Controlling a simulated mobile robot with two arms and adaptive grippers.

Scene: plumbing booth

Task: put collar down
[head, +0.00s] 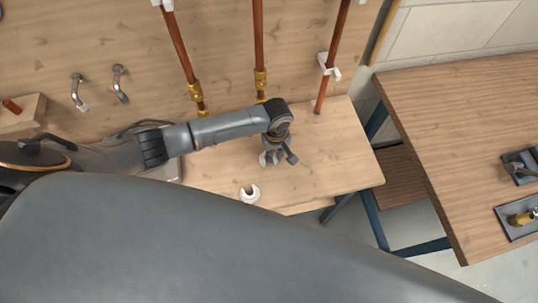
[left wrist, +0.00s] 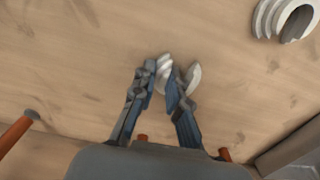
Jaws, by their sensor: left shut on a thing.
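My left gripper (head: 271,158) points down over the wooden bench (head: 335,150). In the left wrist view the gripper (left wrist: 164,80) is shut on a pale ribbed collar (left wrist: 193,78), which shows between and beside the fingertips. The fingers hide part of it. The held collar is close to the bench top; I cannot tell whether it touches. A second white, C-shaped collar (head: 250,194) lies on the bench nearer the front edge. It also shows at the top right of the left wrist view (left wrist: 265,18). My right gripper is not in view.
Copper pipes (head: 259,40) with brass fittings stand along the back wall behind the gripper. A wooden block (head: 22,112) is at the left. A second table (head: 470,130) with trays stands at the right, across a gap. The bench right of the gripper is clear.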

